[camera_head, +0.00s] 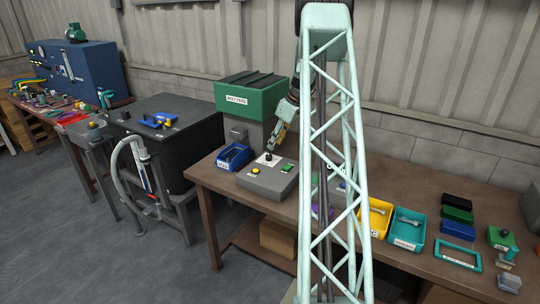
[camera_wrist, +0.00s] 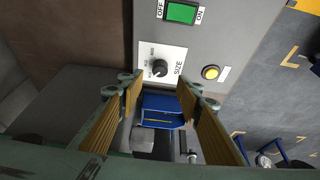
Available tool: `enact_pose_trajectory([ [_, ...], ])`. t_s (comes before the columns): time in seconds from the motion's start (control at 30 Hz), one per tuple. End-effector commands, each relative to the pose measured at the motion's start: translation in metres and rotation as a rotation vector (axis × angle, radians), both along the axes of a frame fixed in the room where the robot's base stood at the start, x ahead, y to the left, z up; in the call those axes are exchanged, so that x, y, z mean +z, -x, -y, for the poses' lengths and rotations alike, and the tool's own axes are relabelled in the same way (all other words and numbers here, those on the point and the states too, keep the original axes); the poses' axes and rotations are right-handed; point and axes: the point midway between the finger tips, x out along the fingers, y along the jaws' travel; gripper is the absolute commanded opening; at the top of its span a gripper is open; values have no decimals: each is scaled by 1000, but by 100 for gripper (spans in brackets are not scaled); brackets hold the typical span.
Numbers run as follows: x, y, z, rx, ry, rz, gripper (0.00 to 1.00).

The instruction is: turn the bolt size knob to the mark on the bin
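The bolt size knob (camera_wrist: 160,67) is a small dark round knob on a white plate marked SIZE, on a grey control box (camera_wrist: 221,60). Other size letters stand around it, too small to read surely. The knob also shows in the head view (camera_head: 267,156). My gripper (camera_wrist: 160,84) is open, its two fingers apart with nothing held, and in the wrist view the knob shows just beyond the gap between the tips. In the head view my gripper (camera_head: 276,139) hangs just above the knob. A blue bin (camera_head: 232,157) sits left of the box; its mark is unreadable. It also shows between my fingers (camera_wrist: 160,101).
A green switch (camera_wrist: 181,12) marked OFF and ON and a yellow button (camera_wrist: 211,72) share the box. A green-topped feeder (camera_head: 250,95) stands behind. Yellow (camera_head: 376,218) and teal (camera_head: 408,229) bins stand farther right on the brown bench.

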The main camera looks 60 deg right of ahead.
Motion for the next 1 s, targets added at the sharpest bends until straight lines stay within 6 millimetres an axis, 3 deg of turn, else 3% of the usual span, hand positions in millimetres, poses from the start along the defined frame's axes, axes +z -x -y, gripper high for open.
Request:
enact_pose_trajectory([
  [0.53, -64, -26, -2, -1, -1, -1, 32],
  [1.0, -77, -32, -2, -1, 1, 0, 32],
])
